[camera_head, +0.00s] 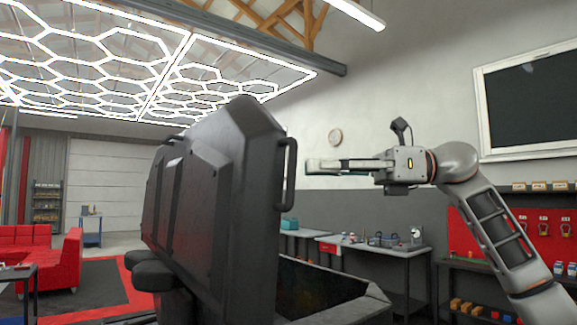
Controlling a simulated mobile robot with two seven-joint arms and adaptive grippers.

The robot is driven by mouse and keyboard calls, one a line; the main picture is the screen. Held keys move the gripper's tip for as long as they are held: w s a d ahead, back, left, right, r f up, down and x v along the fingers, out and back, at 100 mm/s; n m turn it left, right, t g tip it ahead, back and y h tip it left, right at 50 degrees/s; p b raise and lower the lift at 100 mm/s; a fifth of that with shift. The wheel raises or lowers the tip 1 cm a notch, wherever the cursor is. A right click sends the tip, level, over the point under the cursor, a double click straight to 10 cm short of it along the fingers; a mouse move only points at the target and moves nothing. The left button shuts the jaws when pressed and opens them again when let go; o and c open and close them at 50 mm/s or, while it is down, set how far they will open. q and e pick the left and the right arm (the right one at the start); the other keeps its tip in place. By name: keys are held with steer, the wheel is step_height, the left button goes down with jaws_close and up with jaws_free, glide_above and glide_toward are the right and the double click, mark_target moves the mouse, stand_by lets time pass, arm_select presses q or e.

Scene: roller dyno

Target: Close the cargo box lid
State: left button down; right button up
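The cargo box lid (208,190) is a large dark grey, ribbed panel standing raised, nearly upright, in the middle of the head view. A black bar handle (290,172) is on its right edge. The open cargo box (375,300) shows below it at the bottom, its dark interior partly visible; the rest is cut off by the frame. My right gripper (312,166) points left, with its fingertips a little to the right of the handle and apparently apart from it. Its fingers are seen edge-on, so their opening is unclear. My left gripper is not in view.
Workbenches (375,248) with small items stand along the back wall at right. A red tool panel (545,230) is at far right. A red sofa (40,255) stands at left. Open air lies between the lid and my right arm, above the box.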

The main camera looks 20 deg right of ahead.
mark_target(293, 167)
steer(key=x, duration=0.5)
steer(key=shift+a+p, duration=0.15)
steer(key=shift+p, duration=0.25)
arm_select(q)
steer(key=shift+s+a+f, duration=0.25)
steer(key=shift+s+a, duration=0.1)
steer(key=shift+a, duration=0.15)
arm_select(e)
jaws_close()
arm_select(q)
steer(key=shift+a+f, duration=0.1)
arm_select(e)
steer(key=shift+w, duration=0.1)
